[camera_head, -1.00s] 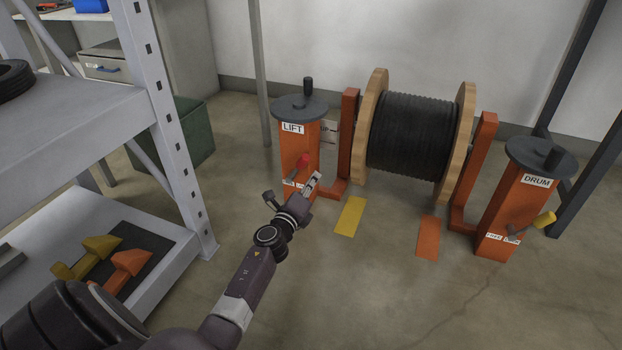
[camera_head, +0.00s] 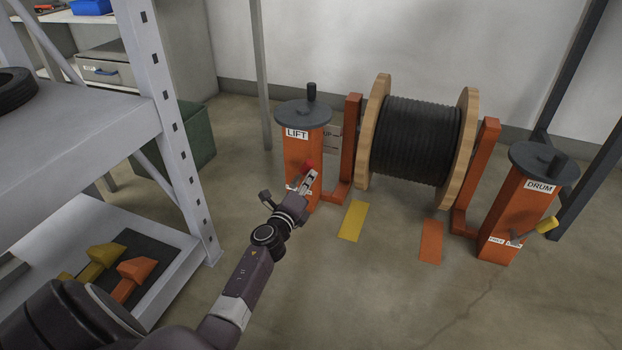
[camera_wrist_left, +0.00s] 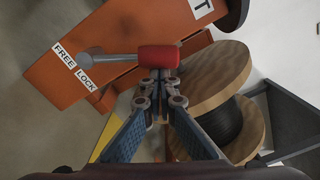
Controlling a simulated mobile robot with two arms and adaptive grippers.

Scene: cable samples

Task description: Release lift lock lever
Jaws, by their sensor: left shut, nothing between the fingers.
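The orange LIFT post (camera_head: 299,155) stands left of the cable drum. Its lever has a red knob (camera_head: 307,166) and a grey shaft. My right gripper is not in view.
Yellow (camera_head: 353,221) and orange (camera_head: 430,241) floor plates lie in front. A grey shelf (camera_head: 185,262) stands left. The centre floor is clear.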

